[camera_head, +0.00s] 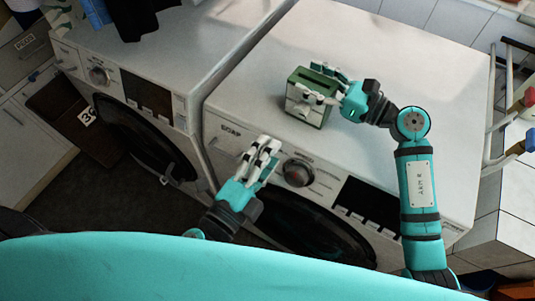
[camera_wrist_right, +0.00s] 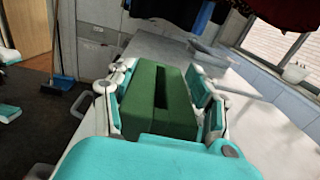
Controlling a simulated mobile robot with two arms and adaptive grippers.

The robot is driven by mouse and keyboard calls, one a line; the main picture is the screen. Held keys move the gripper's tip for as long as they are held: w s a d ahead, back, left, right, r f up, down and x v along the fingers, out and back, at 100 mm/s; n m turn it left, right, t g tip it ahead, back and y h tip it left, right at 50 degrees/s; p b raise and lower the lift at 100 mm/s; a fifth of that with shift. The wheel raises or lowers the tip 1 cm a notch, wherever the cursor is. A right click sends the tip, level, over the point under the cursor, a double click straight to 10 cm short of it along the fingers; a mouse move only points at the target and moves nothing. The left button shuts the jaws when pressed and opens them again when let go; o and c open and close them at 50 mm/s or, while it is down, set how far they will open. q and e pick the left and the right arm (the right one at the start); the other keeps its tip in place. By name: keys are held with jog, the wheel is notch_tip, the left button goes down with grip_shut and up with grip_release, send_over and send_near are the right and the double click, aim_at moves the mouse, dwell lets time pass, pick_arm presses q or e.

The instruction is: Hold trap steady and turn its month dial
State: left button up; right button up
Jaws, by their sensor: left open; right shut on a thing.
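The trap is a green box (camera_head: 311,93) with a dark slot in its top, standing on the right-hand white machine. My right gripper (camera_head: 317,91) is shut on it, one finger on the near face and the other behind. In the right wrist view the green box (camera_wrist_right: 160,103) sits between the two fingers (camera_wrist_right: 163,100). My left gripper (camera_head: 266,148) is open and empty, in front of the machine's control panel, below and left of the trap and apart from it. The month dial cannot be made out; the right finger covers part of the near face.
The right-hand machine's white top (camera_head: 400,60) is mostly clear around the trap. Its round knob (camera_head: 298,172) is close to my left gripper. A second white machine (camera_head: 195,40) stands to the left. A rack (camera_head: 505,90) stands at the right edge.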

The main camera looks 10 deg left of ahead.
jog(key=o, duration=1.3)
